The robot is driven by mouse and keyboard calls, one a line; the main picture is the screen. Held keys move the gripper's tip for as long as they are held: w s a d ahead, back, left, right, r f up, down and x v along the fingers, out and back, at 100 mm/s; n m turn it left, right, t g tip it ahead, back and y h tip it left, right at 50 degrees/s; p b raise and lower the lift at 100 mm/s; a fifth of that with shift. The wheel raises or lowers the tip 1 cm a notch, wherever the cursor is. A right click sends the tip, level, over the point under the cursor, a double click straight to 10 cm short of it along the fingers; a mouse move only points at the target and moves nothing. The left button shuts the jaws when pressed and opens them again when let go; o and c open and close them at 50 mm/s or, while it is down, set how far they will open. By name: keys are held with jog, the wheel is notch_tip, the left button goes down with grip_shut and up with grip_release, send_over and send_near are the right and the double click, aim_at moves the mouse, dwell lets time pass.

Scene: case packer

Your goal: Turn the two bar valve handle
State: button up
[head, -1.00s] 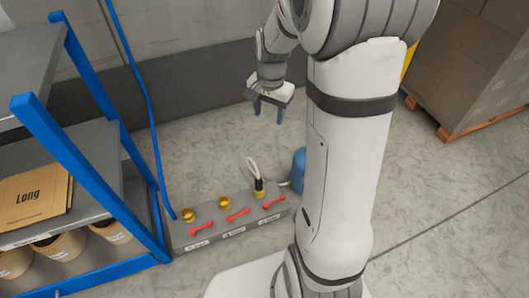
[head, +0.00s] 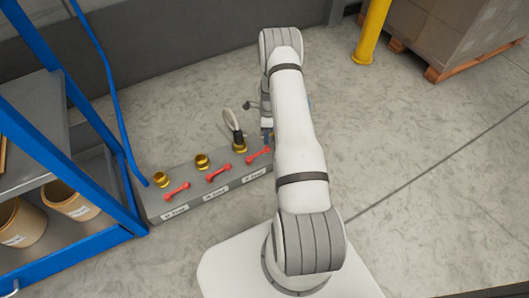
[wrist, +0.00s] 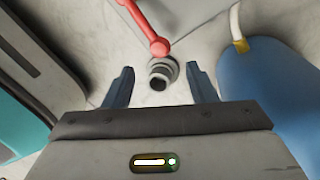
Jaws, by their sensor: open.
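A grey valve block (head: 222,194) on the floor carries three red bar handles: left (head: 177,191), middle (head: 218,173) and right (head: 258,154). Each has a label on the front, too blurred to read surely, so I cannot tell which is two bar. My gripper (wrist: 160,88) is open and empty. In the head view it is at the block's right end by the right handle, mostly hidden by my arm. In the wrist view a red handle (wrist: 149,28) lies just beyond the fingertips, its round end by a grey round fitting (wrist: 163,70) between the fingers.
Brass fittings (head: 202,162) stand behind the handles; a pale hose (head: 232,122) rises from the right one. A blue rounded object (wrist: 268,85) is close to the right finger. A blue-framed shelf (head: 64,168) stands left, a yellow post (head: 372,30) at the back right. Floor right is clear.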

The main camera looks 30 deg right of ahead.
aim_at(267, 147)
jog(key=f+b, duration=0.1)
jog(key=f, duration=0.1)
jog(key=s+f+b, duration=0.1)
jog(key=f, duration=0.5)
jog(key=shift+s+a+f+b, duration=0.1)
jog(key=shift+s+a+b, duration=0.1)
jog(key=shift+a+b, duration=0.2)
grip_shut()
